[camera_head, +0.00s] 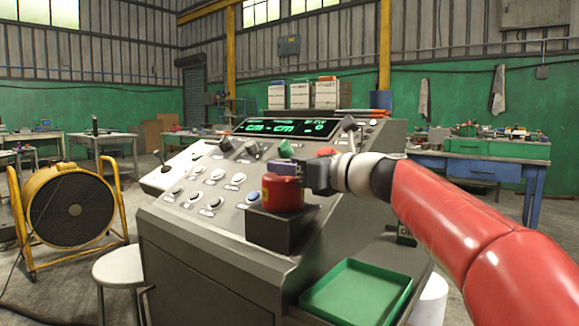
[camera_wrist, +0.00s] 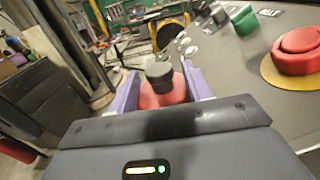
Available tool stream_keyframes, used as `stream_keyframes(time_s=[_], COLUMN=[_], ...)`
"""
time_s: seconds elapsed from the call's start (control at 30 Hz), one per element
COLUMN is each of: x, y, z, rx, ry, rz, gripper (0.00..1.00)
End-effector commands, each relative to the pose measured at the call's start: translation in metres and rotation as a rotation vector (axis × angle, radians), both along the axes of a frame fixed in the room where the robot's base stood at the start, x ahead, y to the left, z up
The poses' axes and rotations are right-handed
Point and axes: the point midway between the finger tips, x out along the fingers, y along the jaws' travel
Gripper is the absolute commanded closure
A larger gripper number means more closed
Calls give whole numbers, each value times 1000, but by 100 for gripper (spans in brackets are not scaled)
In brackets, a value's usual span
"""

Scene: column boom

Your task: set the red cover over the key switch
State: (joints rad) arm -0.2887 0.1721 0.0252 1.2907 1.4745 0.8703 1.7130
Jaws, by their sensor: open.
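The red cover (camera_head: 283,193) is a short red cylinder standing upright on a dark block (camera_head: 283,232) at the near edge of the console. My gripper (camera_head: 284,169) is at the cover's upper part, reaching in from the right. In the wrist view, the open purple fingers of my gripper (camera_wrist: 160,72) stand on either side of the red cover (camera_wrist: 160,100) and a dark round knob at its top. I cannot tell whether either finger touches it. I cannot pick out the key switch for certain among the console's controls.
The sloped grey console (camera_head: 190,235) carries several buttons and a lit display (camera_head: 290,128). A red mushroom button on a yellow plate (camera_wrist: 298,52) is beside my gripper. A green tray (camera_head: 357,292) lies lower right. A stool (camera_head: 119,266) and yellow fan (camera_head: 72,210) stand left.

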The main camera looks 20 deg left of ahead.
Motion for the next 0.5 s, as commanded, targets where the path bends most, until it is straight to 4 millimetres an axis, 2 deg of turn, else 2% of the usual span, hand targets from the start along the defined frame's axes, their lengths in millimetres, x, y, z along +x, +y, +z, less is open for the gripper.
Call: stream_keyframes(time_s=[0.17, 0.5], x=[-10, -36], y=[-26, -89], z=[0, -1], rx=[1, 0], ry=[-2, 0], rz=[-5, -4], gripper=[51, 51])
